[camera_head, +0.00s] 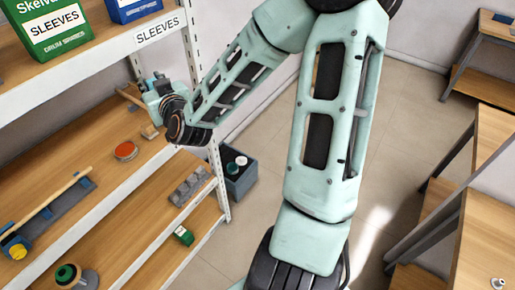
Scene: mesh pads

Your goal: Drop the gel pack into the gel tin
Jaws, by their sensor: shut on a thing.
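My gripper (152,86) is at the far end of the middle shelf, low over the boards and beside the rack's post. It is small in view and partly hidden by its own wrist. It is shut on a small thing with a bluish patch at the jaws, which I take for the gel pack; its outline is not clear. A low round tin with an orange-red top face (125,151) stands on the same shelf, nearer and left of my wrist, apart from the gripper. It may be the gel tin; I see no label on it.
A wooden stick (134,99) lies by the gripper. A long wooden-handled tool (45,208) lies nearer on the shelf. A dark bin (240,177) stands on the floor. Desks stand at right.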

